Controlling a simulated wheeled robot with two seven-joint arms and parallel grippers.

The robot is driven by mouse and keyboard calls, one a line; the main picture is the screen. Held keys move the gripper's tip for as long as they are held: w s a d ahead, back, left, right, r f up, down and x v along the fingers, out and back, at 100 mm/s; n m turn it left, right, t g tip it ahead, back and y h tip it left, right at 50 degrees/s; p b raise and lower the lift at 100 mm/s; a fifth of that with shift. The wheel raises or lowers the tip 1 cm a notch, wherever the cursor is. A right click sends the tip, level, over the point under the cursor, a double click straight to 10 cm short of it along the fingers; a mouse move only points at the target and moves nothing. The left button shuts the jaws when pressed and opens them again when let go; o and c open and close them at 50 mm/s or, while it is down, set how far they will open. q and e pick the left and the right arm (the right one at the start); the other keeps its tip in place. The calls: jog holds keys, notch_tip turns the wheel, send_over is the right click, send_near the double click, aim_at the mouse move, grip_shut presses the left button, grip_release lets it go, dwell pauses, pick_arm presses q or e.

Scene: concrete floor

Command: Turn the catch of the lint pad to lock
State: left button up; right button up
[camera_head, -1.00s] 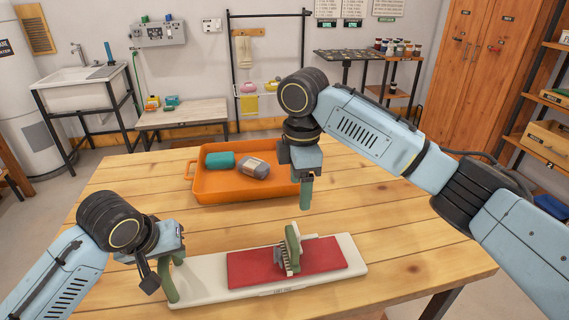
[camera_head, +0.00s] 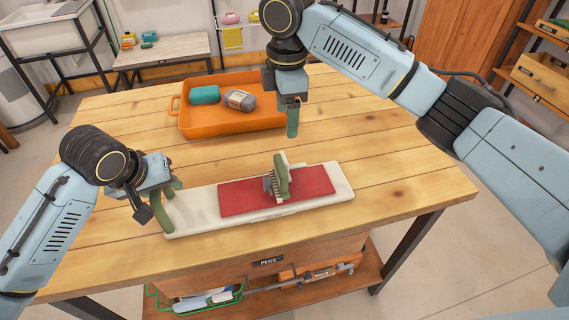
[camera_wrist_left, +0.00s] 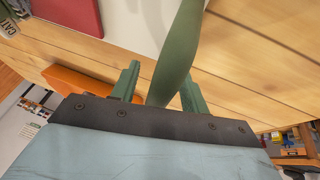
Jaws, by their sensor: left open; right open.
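The lint pad is a long white board (camera_head: 340,192) with a red pad (camera_head: 235,198), lying on the wooden table. An upright green piece with grey bristle-like teeth (camera_head: 281,178) stands on the red pad. Its edge shows in the left wrist view with letters reading "CAT" (camera_wrist_left: 12,42). My left gripper (camera_head: 163,205) is at the board's left end. In the left wrist view a curved green handle-like piece (camera_wrist_left: 180,50) lies between its open green fingers (camera_wrist_left: 158,82); contact cannot be told. My right gripper (camera_head: 292,120) is open, above the table behind the board.
An orange tray (camera_head: 190,128) with a teal block (camera_head: 204,94) and a grey-brown packet (camera_head: 239,100) stands behind the board, close to my right gripper. The table (camera_head: 400,170) is clear to the right. A lower shelf (camera_head: 340,290) holds a green basket.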

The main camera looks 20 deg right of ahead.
pick_arm(q)
jog(key=shift+r, duration=0.1)
jog(key=v, duration=1.2)
